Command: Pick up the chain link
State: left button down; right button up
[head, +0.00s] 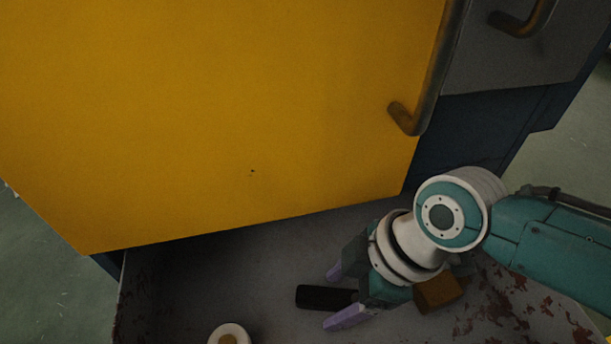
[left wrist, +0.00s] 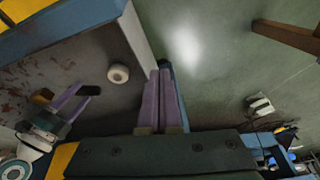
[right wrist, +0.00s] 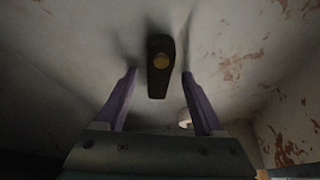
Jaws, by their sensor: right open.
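The chain link appears to be a dark elongated piece (head: 318,297) on the worn grey surface. In the right wrist view it is a dark plate (right wrist: 158,87) with a brass-coloured round spot. Its dark end also shows in the left wrist view (left wrist: 91,90). My right gripper (head: 336,297) is open, with its purple fingers on either side of the dark piece and a gap to each; contact is not visible. My left gripper (left wrist: 164,72) is outside the head view. Its purple fingers lie together in the left wrist view, with nothing visible between them.
A white round piece (head: 215,334) with a brownish centre stands at the bottom of the head view, left of my right gripper. A large yellow panel (head: 220,110) with a bar handle (head: 401,118) rises behind. Rust-stained surface lies to the right.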

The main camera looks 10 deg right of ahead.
jog(key=shift+d, duration=0.15)
jog(key=c, duration=0.3)
grip_shut()
